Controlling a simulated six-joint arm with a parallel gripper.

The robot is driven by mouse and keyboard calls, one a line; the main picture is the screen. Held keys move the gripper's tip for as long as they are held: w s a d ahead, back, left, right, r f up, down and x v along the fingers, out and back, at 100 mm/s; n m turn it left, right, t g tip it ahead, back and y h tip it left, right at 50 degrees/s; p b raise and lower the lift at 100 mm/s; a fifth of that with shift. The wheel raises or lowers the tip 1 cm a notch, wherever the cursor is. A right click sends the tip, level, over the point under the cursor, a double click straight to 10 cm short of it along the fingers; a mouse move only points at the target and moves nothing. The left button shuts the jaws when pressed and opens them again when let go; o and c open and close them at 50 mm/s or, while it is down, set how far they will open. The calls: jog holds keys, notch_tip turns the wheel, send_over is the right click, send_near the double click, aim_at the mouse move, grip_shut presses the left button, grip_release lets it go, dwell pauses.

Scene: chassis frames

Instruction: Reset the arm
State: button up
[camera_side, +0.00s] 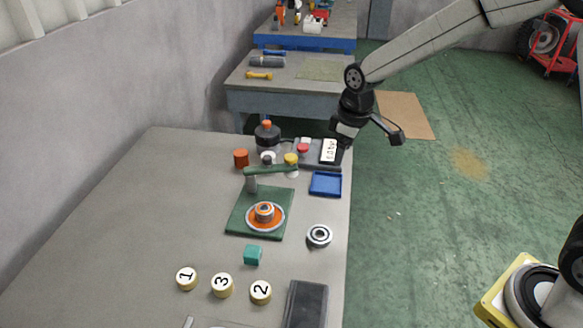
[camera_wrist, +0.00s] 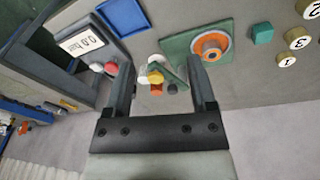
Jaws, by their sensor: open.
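My gripper (camera_side: 368,147) hangs above the right edge of the grey workbench (camera_side: 170,165), near its far end, in the side view. In the wrist view my gripper (camera_wrist: 160,72) shows two dark fingers spread apart with nothing held between them. Beyond the fingers lie a green plate (camera_side: 240,220) with an orange and silver round part (camera_side: 264,214) on it, and a green arm (camera_side: 270,170) above it. The grey device with a display (camera_side: 329,151) stands close to one finger in the side view; whether they touch cannot be told.
A blue tray (camera_side: 326,184), a bearing ring (camera_side: 319,235), a teal block (camera_side: 253,254), an orange block (camera_side: 241,158) and numbered discs (camera_side: 222,285) lie on the bench. A dark slab (camera_side: 305,304) lies at the front. Open green floor (camera_side: 430,230) is to the right.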

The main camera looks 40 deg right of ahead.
jog(key=s+d+f+m, duration=0.1)
jog(key=s+m, duration=0.2)
jog(key=s, duration=0.5)
jog(key=s+d+f+m, duration=0.2)
jog(key=s, duration=0.6)
jog(key=shift+s+d+m+t, duration=0.15)
jog(key=shift+s+m+t, duration=0.25)
